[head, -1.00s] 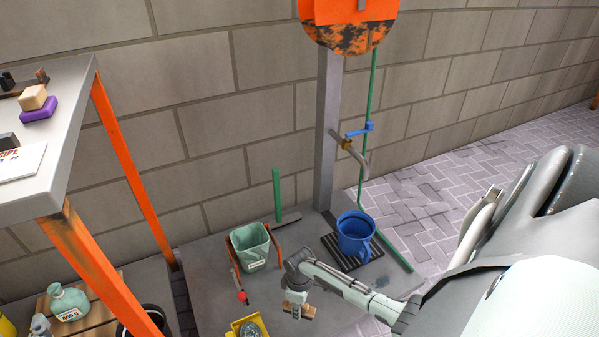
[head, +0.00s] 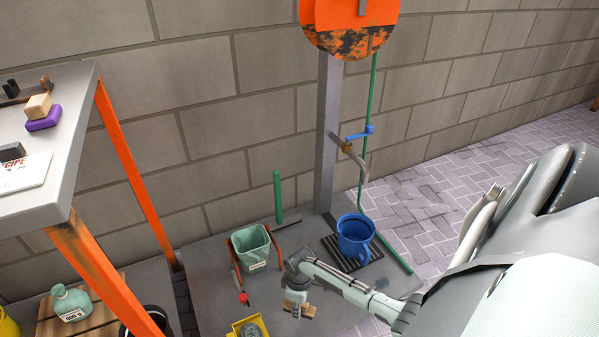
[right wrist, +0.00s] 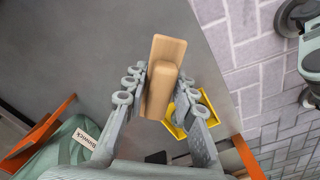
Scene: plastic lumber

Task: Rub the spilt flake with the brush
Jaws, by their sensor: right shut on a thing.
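My right gripper (head: 294,300) reaches down low over the grey slab and is shut on a light wooden brush (head: 306,311). In the right wrist view the brush (right wrist: 160,85) sits between the two fingers of my right gripper (right wrist: 152,88), its long back turned to the camera. Its bristles are hidden. I cannot tell whether the brush touches the slab. I cannot make out any spilt flake on the slab. My left gripper is not in view.
A yellow tray (head: 235,325) holding a grey lump (head: 250,331) lies left of the brush. A green bucket (head: 239,250) and a blue bucket (head: 343,241) on a black grate (head: 376,249) stand behind. An orange-legged table (head: 62,200) is at left.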

